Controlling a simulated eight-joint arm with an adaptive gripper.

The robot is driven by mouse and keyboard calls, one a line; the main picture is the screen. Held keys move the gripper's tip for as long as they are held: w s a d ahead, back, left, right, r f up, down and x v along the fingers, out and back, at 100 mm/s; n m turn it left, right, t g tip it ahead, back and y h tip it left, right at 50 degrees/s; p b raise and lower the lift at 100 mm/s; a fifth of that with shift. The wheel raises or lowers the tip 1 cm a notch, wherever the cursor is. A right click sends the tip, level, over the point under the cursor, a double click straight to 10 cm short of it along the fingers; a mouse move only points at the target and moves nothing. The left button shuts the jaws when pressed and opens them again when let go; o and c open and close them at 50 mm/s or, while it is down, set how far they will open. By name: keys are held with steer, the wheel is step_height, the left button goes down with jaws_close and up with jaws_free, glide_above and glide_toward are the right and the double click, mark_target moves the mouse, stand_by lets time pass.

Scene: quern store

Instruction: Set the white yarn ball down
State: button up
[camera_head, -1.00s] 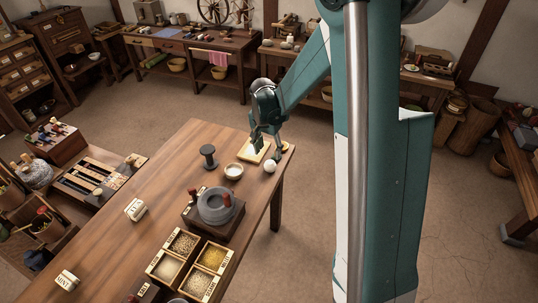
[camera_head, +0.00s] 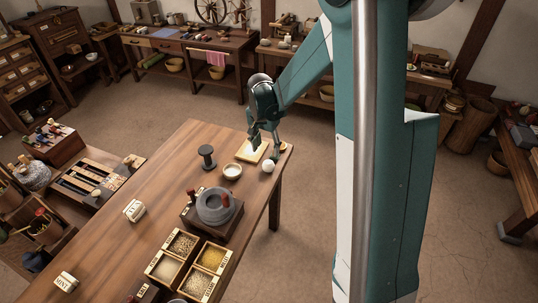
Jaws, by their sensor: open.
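The white yarn ball (camera_head: 268,166) sits on the wooden table near its far right edge. My gripper (camera_head: 265,152) is open, with its fingers pointing down just above and behind the ball. I cannot tell whether a fingertip touches the ball.
A small bowl (camera_head: 232,171) stands left of the ball, with a dark spool (camera_head: 207,156) beyond it. A grey quern (camera_head: 216,206) and a divided grain box (camera_head: 187,268) are nearer. The left part of the table (camera_head: 150,185) is largely clear.

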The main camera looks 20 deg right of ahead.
steer(key=s+a+r+n+t, duration=0.2)
steer(key=s+a+r, duration=0.1)
steer(key=s+r, duration=0.45)
steer(key=s+a+r+n+t, duration=0.1)
steer(key=s+a+r+n, duration=0.2)
steer(key=s+r, duration=0.45)
steer(key=s+a+r+n+t, duration=0.1)
steer(key=s+a+r+n, duration=0.1)
steer(key=s, duration=0.6)
steer(key=s+a+r+n+t+y, duration=0.1)
steer(key=s+a+r+n+t, duration=0.1)
steer(key=s, duration=0.6)
steer(key=shift+s+a+r+n, duration=0.25)
steer(key=shift+s+r+n, duration=0.1)
steer(key=shift+r+n, duration=0.35)
stand_by(0.4)
